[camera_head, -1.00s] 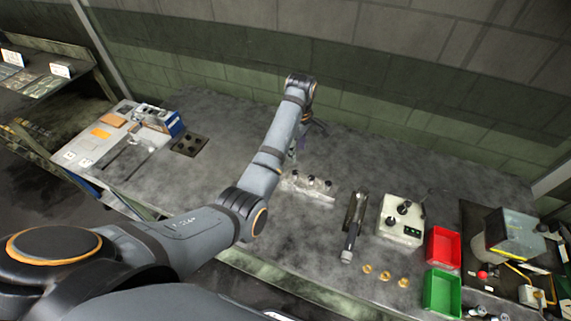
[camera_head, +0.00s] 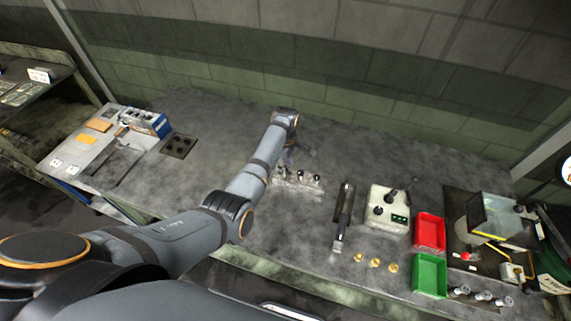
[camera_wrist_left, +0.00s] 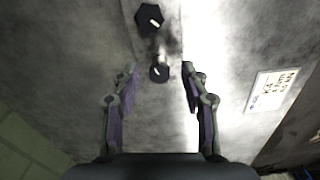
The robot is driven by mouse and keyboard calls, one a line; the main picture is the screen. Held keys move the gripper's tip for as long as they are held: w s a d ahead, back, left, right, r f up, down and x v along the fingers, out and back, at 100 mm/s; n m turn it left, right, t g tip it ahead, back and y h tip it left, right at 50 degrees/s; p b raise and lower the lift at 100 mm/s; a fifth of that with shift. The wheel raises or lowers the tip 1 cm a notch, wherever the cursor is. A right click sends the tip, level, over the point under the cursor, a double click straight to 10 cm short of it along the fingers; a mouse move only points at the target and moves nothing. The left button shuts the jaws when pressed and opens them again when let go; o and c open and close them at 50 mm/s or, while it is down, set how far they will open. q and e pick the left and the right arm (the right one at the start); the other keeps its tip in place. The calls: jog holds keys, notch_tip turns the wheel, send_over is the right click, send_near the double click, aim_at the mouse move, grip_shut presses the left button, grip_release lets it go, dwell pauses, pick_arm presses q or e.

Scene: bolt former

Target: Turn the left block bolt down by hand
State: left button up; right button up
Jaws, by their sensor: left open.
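The metal bolt block (camera_head: 298,183) stands on the bench, with several dark-headed bolts along its top. My left gripper (camera_head: 291,155) is over the block's left end, pointing down, and partly hides the left bolt. In the left wrist view my left gripper (camera_wrist_left: 161,68) is open. A black hex bolt head (camera_wrist_left: 159,73) shows between its fingertips with a gap on each side, so the fingers are not shut on it. I cannot tell how far below the tips it is. Another black bolt head (camera_wrist_left: 149,18) shows farther up in that view. My right gripper is not in view.
Right of the block lie a dark tool (camera_head: 343,215), a white control box (camera_head: 387,222), brass pieces (camera_head: 375,263), a red bin (camera_head: 429,231) and a green bin (camera_head: 429,273). A dark plate (camera_head: 179,145) lies left. Bench between plate and block is clear.

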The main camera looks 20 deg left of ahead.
pick_arm(q)
grip_shut()
dwell(0.3)
jog(key=m+p, duration=0.2)
jog(key=m, duration=0.1)
jog(key=shift+r, duration=0.2)
jog(key=m+p, duration=0.2)
jog(key=m, duration=0.2)
jog(key=shift+m, duration=0.4)
jog(key=m+p, duration=0.1)
jog(key=m, duration=0.3)
jog(key=shift+a+p, duration=0.15)
jog(key=shift+p, duration=0.2)
jog(key=shift+f+m, duration=0.1)
jog(key=shift+m, duration=2.2)
